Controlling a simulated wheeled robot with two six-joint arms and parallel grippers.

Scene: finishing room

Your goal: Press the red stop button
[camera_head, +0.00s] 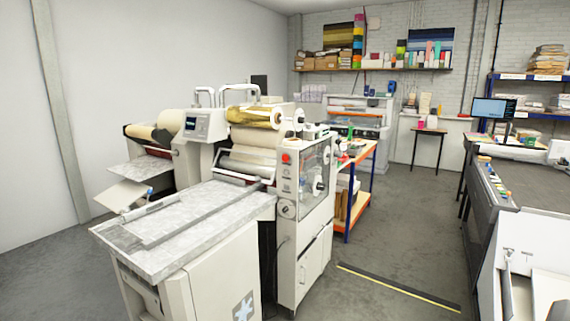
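A red stop button (286,158) sits at the top of a narrow upright control panel on the front of a large laminating machine (225,235). Several smaller controls and a round dial (287,211) lie below it on the same panel. The button faces me and nothing covers it. Neither of my grippers shows in the head view, and nothing is touching the button.
The machine's feed table (185,225) juts toward me, left of the button. Open grey floor (350,295) with a yellow-black strip (398,287) lies right of the machine. A long dark machine (485,215) stands at the right. An orange-blue workbench (358,165) is behind.

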